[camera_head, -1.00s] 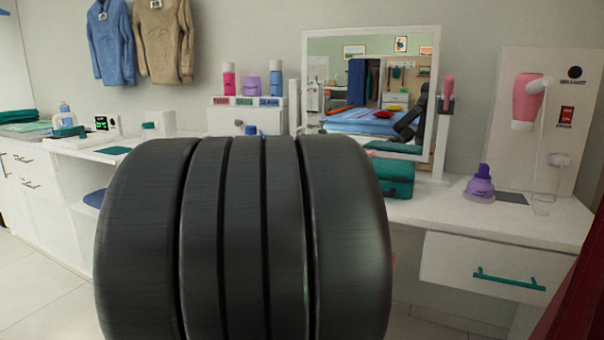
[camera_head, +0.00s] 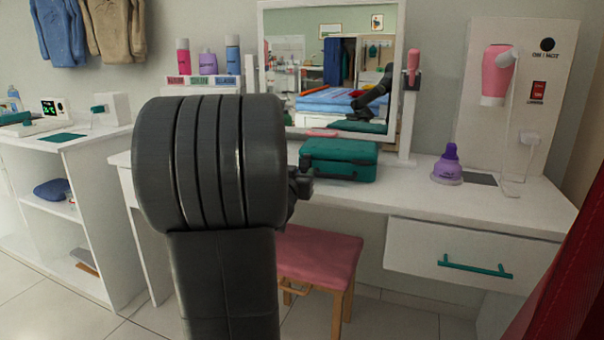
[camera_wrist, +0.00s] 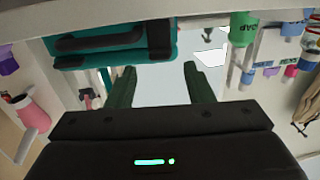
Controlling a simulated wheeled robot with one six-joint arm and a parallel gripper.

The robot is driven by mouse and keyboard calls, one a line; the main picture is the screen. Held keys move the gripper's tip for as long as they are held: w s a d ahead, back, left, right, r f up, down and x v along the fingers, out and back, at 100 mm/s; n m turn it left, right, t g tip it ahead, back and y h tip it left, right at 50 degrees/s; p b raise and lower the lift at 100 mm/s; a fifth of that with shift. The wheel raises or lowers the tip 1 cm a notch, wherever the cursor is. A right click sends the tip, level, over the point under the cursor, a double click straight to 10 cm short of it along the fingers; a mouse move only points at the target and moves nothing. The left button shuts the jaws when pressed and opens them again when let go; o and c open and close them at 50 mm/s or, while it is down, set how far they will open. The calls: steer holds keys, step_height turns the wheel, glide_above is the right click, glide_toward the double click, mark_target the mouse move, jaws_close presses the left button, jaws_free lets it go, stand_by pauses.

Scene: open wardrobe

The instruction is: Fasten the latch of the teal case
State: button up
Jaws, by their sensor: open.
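The teal case (camera_head: 339,160) sits on the white dressing table in front of the mirror, with its lid looking down flat. In the wrist view the case (camera_wrist: 158,54) is at the upper left, and its dark handle shows on the near side. In the head view, my arm hides most of the gripper, left of the case.
A purple bottle (camera_head: 448,165) stands right of the case. The mirror (camera_head: 398,110) rises behind it. A pink stool (camera_head: 322,252) is below the table edge. A drawer with a teal handle (camera_head: 474,266) is at right. The tabletop between case and purple bottle is clear.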

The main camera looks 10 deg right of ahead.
mark_target(303, 165)
steer(key=shift+b+x, duration=0.4)
steer(key=shift+x, duration=1.95)
steer(key=c, duration=1)
steer(key=shift+r, duration=0.1)
